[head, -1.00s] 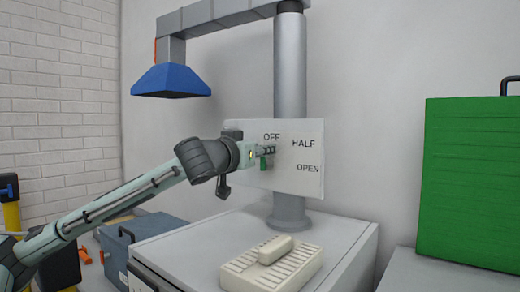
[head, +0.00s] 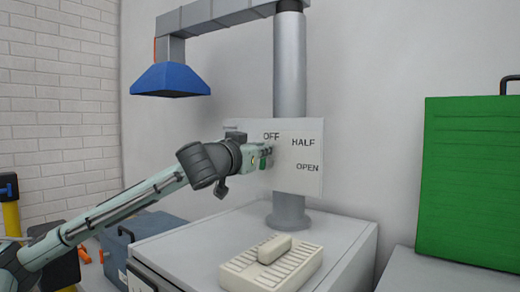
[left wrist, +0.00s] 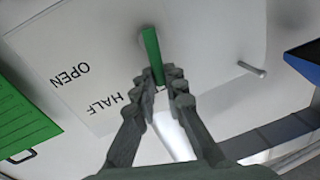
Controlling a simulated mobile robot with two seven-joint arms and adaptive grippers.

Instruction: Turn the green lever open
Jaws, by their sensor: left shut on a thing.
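The white panel (head: 300,178) on the grey post carries the labels OFF, HALF and OPEN. The green lever (left wrist: 152,52) sits at the panel, near OFF in the head view, where it is mostly hidden by my gripper. My left gripper (head: 267,154) is at the panel just below the OFF label. In the left wrist view its two fingers (left wrist: 158,84) are on either side of the lever, shut on it. HALF and OPEN lie to the left of the lever there; OFF is not visible in that view. My right gripper is not in view.
A pale slotted block (head: 262,277) lies on the grey cabinet (head: 195,250) below the panel. A blue hood (head: 170,82) hangs from the overhead arm on the post (head: 289,70). A green case (head: 468,180) stands at the right. A blue box (head: 150,228) is at the lower left.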

